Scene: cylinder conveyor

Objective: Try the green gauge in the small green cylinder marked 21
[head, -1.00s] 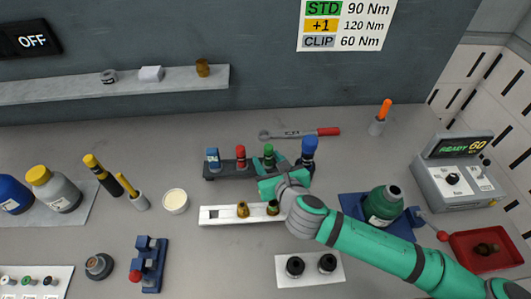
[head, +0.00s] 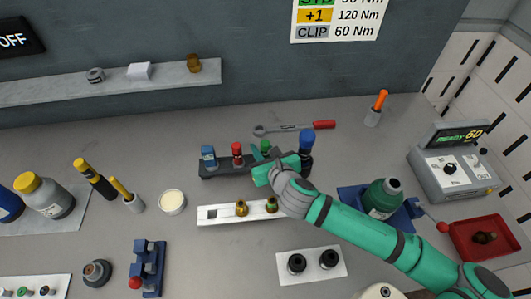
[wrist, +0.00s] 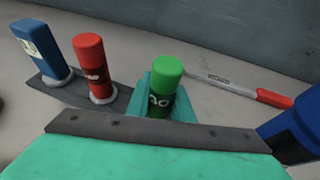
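The green gauge (head: 266,146) stands upright in a dark rack (head: 222,172), right of a red gauge (head: 238,153) and a blue gauge (head: 208,156). My gripper (head: 268,163) is at the green gauge. In the wrist view the green gauge (wrist: 163,82) has a teal finger behind it and showing on both sides; its lower end is hidden. Whether the fingers press on it cannot be told. A green cylinder (head: 382,199) with a dark neck lies tilted on a blue cradle (head: 411,212) to the right. No number is readable on it.
A tall blue-capped item (head: 307,142) stands close right of my gripper. A red-handled wrench (head: 295,128) lies behind. A white strip (head: 225,214) with brass fittings lies in front. A READY 60 device (head: 450,172) and a red tray (head: 467,241) stand right.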

